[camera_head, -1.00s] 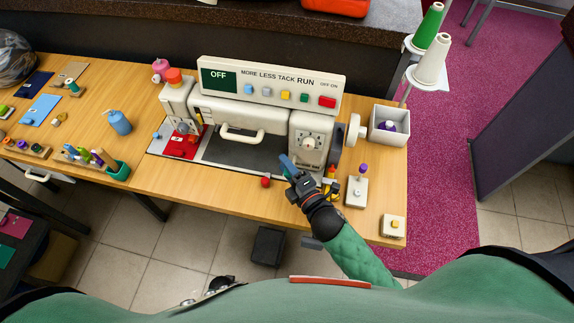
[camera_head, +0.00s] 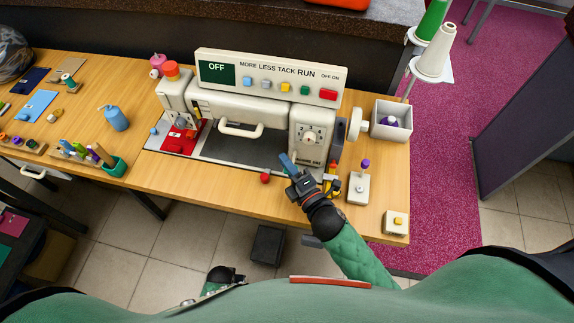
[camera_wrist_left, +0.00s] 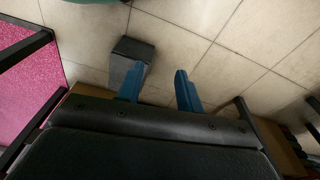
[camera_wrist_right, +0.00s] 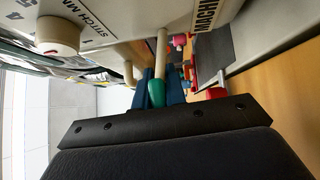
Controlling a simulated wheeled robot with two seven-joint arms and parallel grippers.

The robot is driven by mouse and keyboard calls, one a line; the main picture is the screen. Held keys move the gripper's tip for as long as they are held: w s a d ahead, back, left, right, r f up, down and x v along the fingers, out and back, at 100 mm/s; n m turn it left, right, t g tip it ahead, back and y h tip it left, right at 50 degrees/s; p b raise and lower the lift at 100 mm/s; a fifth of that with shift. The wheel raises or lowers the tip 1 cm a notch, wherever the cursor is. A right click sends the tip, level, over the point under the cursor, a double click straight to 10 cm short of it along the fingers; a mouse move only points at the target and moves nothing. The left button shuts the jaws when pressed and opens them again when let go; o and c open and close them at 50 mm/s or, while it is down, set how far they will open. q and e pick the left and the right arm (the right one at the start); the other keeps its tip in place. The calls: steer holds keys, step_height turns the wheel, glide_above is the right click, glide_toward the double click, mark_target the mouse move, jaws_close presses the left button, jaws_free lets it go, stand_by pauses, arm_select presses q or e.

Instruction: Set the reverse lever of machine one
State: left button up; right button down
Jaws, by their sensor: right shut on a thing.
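Machine one, a cream sewing machine (camera_head: 245,112), stands on the wooden table with its label panel on the right column. My right gripper (camera_head: 287,163) is at the lower front of that column. In the right wrist view, a cream lever with a green tip (camera_wrist_right: 156,93) sits between my blue fingers (camera_wrist_right: 160,88), which are shut on it. The gripper hides this lever in the head view. My left gripper is low at the bottom of the head view, its fingertips not clear there. In the left wrist view, its blue fingers (camera_wrist_left: 160,88) are apart and empty, above the floor.
A red ball knob (camera_head: 265,178) is just left of my right gripper. A white block with a purple-topped stick (camera_head: 357,188) and a yellow-button box (camera_head: 396,222) stand to the right. A white bin (camera_head: 391,121) is behind them.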

steer(key=n+b, duration=0.1)
steer(key=b, duration=0.2)
steer(key=shift+f+t+y+b, duration=0.4)
arm_select(q)
steer(key=w+d+r, duration=0.2)
steer(key=w+r, duration=0.1)
steer(key=r, duration=1.3)
steer(key=shift+d, duration=0.1)
steer(key=shift+w, duration=0.15)
arm_select(e)
steer(key=c, duration=1.4)
jaws_free()
steer(key=shift+c, duration=0.2)
